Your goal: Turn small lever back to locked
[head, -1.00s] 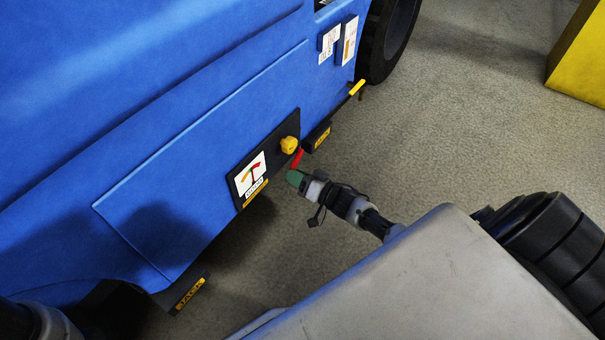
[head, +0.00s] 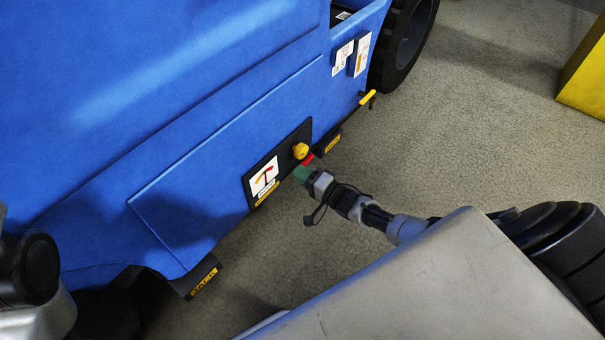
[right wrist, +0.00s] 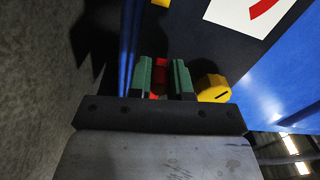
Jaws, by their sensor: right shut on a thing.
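The small red lever (head: 308,159) sits beside a round yellow knob (head: 300,150) on a black panel (head: 250,187) low on the blue machine. My right gripper (head: 302,173) has green fingers and is shut on the red lever. In the right wrist view the lever (right wrist: 160,64) shows between the two green fingers (right wrist: 163,78), which hide part of it. The yellow knob (right wrist: 214,88) is just right of the fingers. A white label (head: 264,175) with a red curved arrow is on the panel. My left gripper is not in view; part of my left arm shows at lower left.
Black jack blocks with yellow labels stick out under the machine, one near the panel (head: 330,142) and one at lower left (head: 203,278). A yellow handle (head: 368,97) is near the black wheel (head: 406,45). Open floor lies to the right, with a yellow block (head: 585,80) beyond.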

